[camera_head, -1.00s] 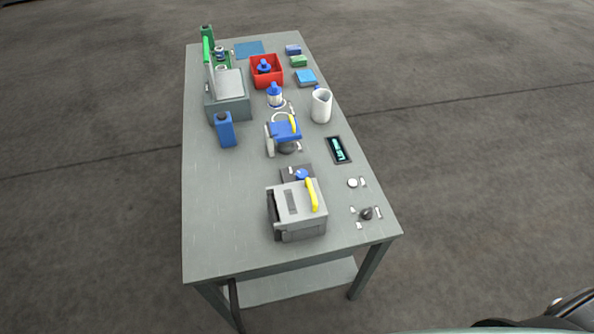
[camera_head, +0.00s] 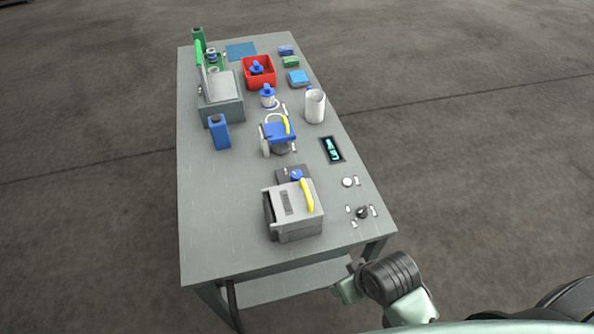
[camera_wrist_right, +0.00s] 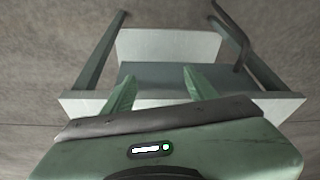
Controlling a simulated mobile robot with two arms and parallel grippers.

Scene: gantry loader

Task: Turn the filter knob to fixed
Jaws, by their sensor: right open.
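A dark knob (camera_head: 362,212) sits at the near right corner of the grey table, with small white labels around it. The labels and the direction of its pointer are too small to read. A round white knob or button (camera_head: 348,182) sits just behind it, with a label at its right. My right gripper (camera_wrist_right: 158,84) is open and empty in the right wrist view, facing the table's legs and lower shelf. In the head view my right arm is beyond the table's near right corner, lower in the picture than the dark knob and apart from it. My left gripper is out of view.
A grey machine with a yellow handle (camera_head: 307,196) stands left of the knob. A dark display panel (camera_head: 332,149), a white jug (camera_head: 315,106) and a blue clamp-like device (camera_head: 279,132) stand farther back. The lower shelf (camera_wrist_right: 168,47) shows beneath the tabletop. The table's near left is clear.

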